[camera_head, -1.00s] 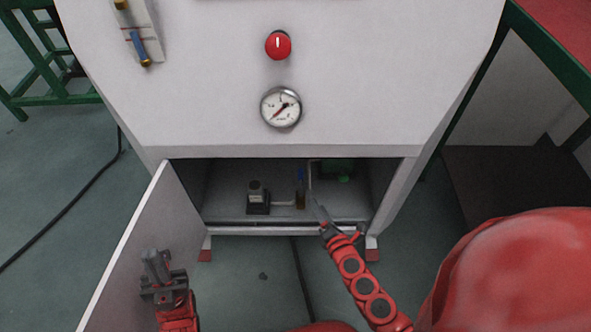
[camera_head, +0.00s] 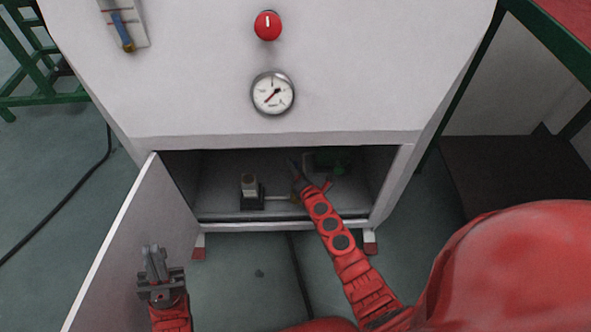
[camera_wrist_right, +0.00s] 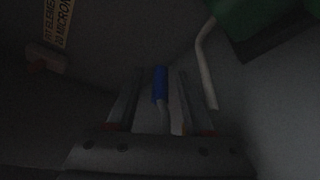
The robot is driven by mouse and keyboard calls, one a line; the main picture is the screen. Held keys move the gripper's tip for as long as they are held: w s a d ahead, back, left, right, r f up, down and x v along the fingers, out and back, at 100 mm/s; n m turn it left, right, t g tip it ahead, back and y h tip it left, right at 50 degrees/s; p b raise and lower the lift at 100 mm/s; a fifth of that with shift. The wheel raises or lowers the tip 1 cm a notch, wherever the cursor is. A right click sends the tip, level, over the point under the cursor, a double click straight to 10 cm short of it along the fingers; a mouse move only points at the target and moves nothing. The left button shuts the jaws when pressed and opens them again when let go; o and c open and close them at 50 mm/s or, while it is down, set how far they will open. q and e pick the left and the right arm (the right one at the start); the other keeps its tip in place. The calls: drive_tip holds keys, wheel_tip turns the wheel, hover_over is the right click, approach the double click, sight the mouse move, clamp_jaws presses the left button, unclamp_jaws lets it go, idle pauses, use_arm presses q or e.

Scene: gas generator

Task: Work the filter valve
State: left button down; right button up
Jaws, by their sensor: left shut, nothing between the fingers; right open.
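The filter valve's blue handle (camera_wrist_right: 160,84) shows in the dark right wrist view, between the two fingers of my right gripper (camera_wrist_right: 154,100). The fingers are open, one on each side of the handle; I cannot tell whether either touches it. In the head view my right gripper (camera_head: 297,172) reaches into the open cabinet and hides the valve. A small filter unit with a pale top and dark base (camera_head: 250,191) stands to the left of it, with a thin pipe leading right. My left gripper (camera_head: 154,262) is shut and empty, in front of the open cabinet door.
The cabinet door (camera_head: 125,240) stands open to the left. A green part (camera_head: 333,160) sits at the back right inside; a white bent pipe (camera_wrist_right: 204,62) runs close to the right finger. A gauge (camera_head: 272,93) and red knob (camera_head: 268,25) are on the panel above.

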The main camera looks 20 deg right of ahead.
drive_tip(key=shift+c, duration=0.4)
clamp_jaws()
idle(1.1)
